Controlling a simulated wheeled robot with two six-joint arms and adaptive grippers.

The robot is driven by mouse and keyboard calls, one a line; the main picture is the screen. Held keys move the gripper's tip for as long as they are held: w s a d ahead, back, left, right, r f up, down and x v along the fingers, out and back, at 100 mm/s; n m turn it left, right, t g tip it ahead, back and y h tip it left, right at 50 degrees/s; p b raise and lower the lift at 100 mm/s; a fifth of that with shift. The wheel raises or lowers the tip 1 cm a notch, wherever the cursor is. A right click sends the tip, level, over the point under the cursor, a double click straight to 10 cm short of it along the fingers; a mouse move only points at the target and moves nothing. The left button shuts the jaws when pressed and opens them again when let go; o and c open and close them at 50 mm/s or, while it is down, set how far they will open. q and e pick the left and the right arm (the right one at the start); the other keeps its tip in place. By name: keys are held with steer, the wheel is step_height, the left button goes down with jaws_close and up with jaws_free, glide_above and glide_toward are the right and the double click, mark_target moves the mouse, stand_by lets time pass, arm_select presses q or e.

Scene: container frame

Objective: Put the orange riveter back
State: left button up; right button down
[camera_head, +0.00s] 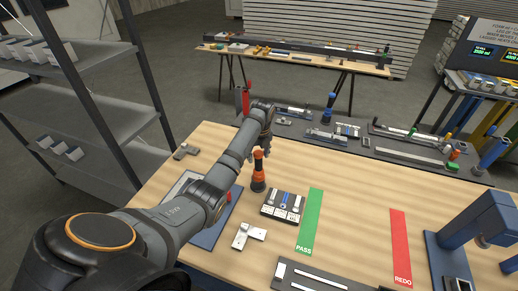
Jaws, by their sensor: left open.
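The orange riveter (259,173), a tool with an orange body, a black band and a black base, stands upright on the wooden table (350,200) near the middle of the view. My left arm reaches in from the lower left. My left gripper (264,145) is open and points down, just above or behind the riveter's top. I cannot tell whether it touches the riveter. The gripper's fingers are small and partly hidden. My right gripper is not in view.
A dark panel (284,206) with small tools lies right of the riveter, beside a green PASS strip (310,222). A red REDO strip (400,245) and blue device (470,232) are at right. Tool trays, a red tool (243,100) and blue tool (328,108) line the back.

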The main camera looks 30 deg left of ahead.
arm_select(q)
steer(key=r, duration=0.2)
steer(key=r+b, duration=0.1)
steer(key=r, duration=0.1)
steer(key=r+b, duration=0.1)
steer(key=r, duration=0.1)
steer(key=shift+s+d+r, duration=0.1)
steer(key=shift+s+d, duration=0.25)
step_height(320, 180, up, 2)
steer(key=shift+d+r+p, duration=0.1)
steer(key=shift+p, duration=0.8)
steer(key=shift+s+d+r+p, duration=0.1)
steer(key=shift+r+p, duration=0.2)
steer(key=shift+p, duration=0.05)
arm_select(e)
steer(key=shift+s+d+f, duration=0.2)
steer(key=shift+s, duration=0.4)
arm_select(q)
steer(key=shift+f, duration=0.1)
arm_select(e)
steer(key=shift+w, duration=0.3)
